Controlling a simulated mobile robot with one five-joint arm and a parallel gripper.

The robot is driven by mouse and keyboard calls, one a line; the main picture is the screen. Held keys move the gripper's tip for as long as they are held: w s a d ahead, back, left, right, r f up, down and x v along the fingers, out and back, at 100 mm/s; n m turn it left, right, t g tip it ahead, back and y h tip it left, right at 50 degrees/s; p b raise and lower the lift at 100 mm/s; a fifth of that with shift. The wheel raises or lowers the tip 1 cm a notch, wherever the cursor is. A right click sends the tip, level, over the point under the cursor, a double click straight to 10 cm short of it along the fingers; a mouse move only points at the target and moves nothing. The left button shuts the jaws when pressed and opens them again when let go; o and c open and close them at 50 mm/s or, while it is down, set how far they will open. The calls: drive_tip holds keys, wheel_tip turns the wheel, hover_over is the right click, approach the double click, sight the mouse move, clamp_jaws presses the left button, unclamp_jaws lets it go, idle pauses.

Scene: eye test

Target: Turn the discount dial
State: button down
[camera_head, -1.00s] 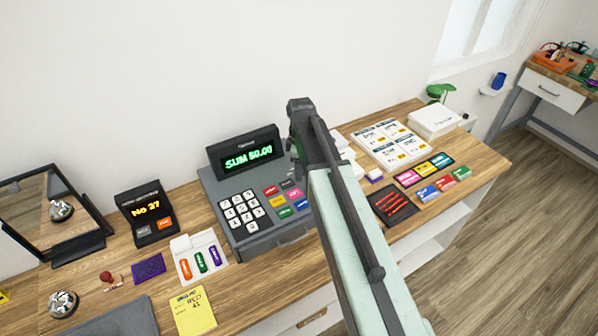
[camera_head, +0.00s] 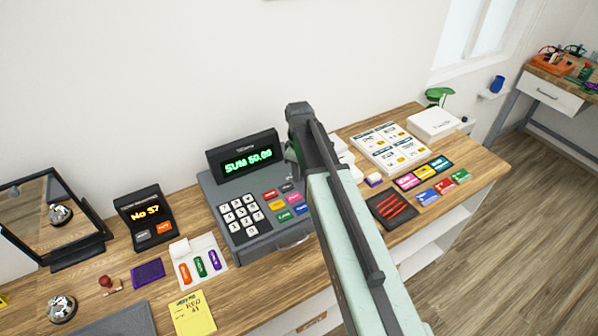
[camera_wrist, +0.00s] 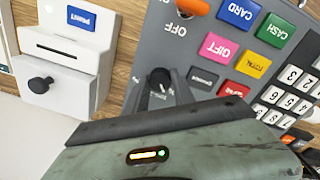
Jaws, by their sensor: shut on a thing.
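The discount dial (camera_wrist: 159,77) is a small dark round knob with a pale mark on the grey cash register (camera_wrist: 148,52). In the wrist view my gripper (camera_wrist: 161,88) has its dark fingers closed on the two sides of the dial. In the head view the register (camera_head: 213,192) stands on the wooden counter with a green "SUM 50.00" display (camera_head: 248,157). My arm hides the register's right side and the dial there.
In the wrist view an orange switch (camera_wrist: 195,7) with "OFF" labels and coloured keys (camera_wrist: 221,47) lie close to the dial. A white printer (camera_wrist: 66,50) with a black knob stands at the left. A price board (camera_head: 388,148) lies right of my arm.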

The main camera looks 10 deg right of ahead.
drive_tip(key=m, duration=0.5)
drive_tip(key=shift+m, duration=0.3)
drive_tip(key=m, duration=0.5)
drive_tip(key=shift+a+m, duration=0.1)
drive_tip(key=shift+m, duration=0.3)
drive_tip(key=shift+m+g, duration=0.3)
drive_tip(key=shift+s, duration=0.1)
drive_tip(key=c, duration=1.1)
unclamp_jaws()
drive_tip(key=shift+o, duration=0.2)
wheel_tip(320, 180, up, 8)
drive_tip(key=p, duration=0.8)
drive_tip(key=shift+a, duration=0.1)
drive_tip(key=shift+f, duration=0.1)
